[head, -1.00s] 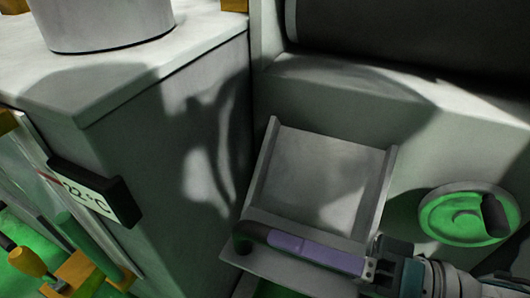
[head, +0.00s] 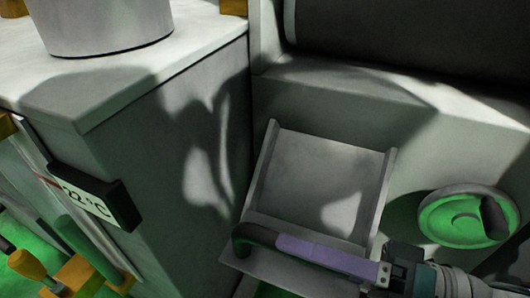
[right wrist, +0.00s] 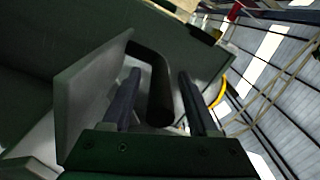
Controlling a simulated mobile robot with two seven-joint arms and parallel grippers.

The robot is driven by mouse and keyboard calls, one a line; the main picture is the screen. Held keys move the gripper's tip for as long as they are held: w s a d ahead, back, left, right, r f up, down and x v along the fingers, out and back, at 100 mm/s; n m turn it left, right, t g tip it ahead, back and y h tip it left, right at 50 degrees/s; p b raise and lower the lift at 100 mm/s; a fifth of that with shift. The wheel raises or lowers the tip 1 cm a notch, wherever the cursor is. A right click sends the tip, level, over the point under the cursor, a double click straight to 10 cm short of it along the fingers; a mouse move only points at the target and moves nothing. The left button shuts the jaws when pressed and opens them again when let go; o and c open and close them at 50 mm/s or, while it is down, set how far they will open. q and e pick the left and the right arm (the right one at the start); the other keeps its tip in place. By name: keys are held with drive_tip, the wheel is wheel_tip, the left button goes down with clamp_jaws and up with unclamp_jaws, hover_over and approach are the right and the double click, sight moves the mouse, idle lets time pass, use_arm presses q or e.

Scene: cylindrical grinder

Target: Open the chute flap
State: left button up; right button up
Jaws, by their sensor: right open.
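The chute (head: 322,172) is a grey sloped tray with low side walls, right of centre in the head view. The flap (head: 237,258) is a flat grey plate across its lower end. A dark bent handle (head: 247,232) stands at the flap; in the right wrist view the handle (right wrist: 158,85) lies between my finger pads. My right gripper (head: 280,243) is open around the handle, its purple finger partly hiding the handle and flap. In the right wrist view this gripper (right wrist: 160,75) shows a gap between both fingers and the handle. My left gripper is out of view.
A green handwheel (head: 462,216) sits right of the chute. A grey cabinet (head: 165,140) with a temperature display (head: 92,195) stands to the left. Orange-handled tools (head: 30,265) are at the lower left. A dark cylinder (head: 410,40) is above the chute.

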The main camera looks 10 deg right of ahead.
drive_tip(key=v, duration=0.9)
drive_tip(key=shift+a, duration=0.1)
